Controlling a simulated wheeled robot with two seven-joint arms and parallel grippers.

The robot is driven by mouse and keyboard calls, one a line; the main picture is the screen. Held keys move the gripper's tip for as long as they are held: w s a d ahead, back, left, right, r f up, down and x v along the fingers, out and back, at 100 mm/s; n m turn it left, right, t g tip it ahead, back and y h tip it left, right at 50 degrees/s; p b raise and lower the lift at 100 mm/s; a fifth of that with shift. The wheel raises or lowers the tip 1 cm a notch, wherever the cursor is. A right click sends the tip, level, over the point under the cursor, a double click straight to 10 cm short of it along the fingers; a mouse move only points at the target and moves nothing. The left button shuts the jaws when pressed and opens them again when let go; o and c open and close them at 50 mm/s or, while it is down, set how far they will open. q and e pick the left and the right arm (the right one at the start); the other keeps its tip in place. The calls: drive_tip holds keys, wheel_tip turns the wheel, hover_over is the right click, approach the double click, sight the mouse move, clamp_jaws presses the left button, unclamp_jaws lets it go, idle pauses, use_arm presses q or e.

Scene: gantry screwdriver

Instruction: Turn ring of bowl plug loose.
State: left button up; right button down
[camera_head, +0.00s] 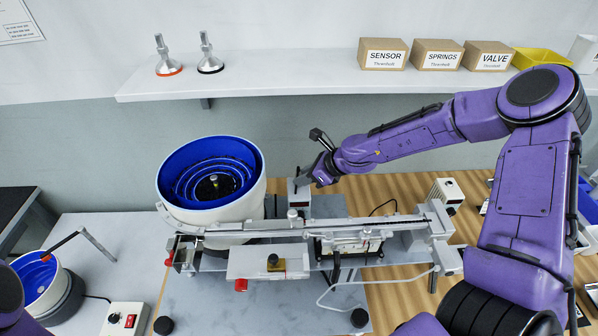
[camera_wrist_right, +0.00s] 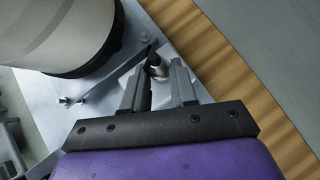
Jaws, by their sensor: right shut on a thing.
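My right gripper (camera_wrist_right: 158,78) has its two fingers on either side of a small grey cylindrical plug ring (camera_wrist_right: 158,67), and it is shut on it. A dark cable or stub shows beside the ring. In the head view my right gripper (camera_head: 304,180) reaches down behind the small box to the right of the white bowl feeder (camera_head: 210,190) with its blue inside. The plug and ring are hidden or too small to tell there. Only a purple part of my left arm shows at the lower left; its gripper is out of view.
A linear rail (camera_head: 330,228) runs in front of the bowl. A small controller box (camera_head: 299,197) stands close to my right gripper. A second small blue bowl (camera_head: 40,280) is at the lower left. A shelf (camera_head: 290,80) with labelled boxes runs along the wall above.

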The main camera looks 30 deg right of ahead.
drive_tip(key=shift+w+d+r+n+g+y+p, duration=0.1)
drive_tip(key=shift+w+d+n+g+y+p, duration=0.1)
drive_tip(key=shift+n+g+y+p, duration=0.6)
drive_tip(key=shift+n+t, duration=0.3)
drive_tip(key=c, duration=1.1)
unclamp_jaws()
drive_tip(key=shift+o, duration=1.2)
drive_tip(key=shift+w, duration=0.1)
drive_tip(key=shift+d+r, duration=0.15)
drive_tip(key=v, duration=1)
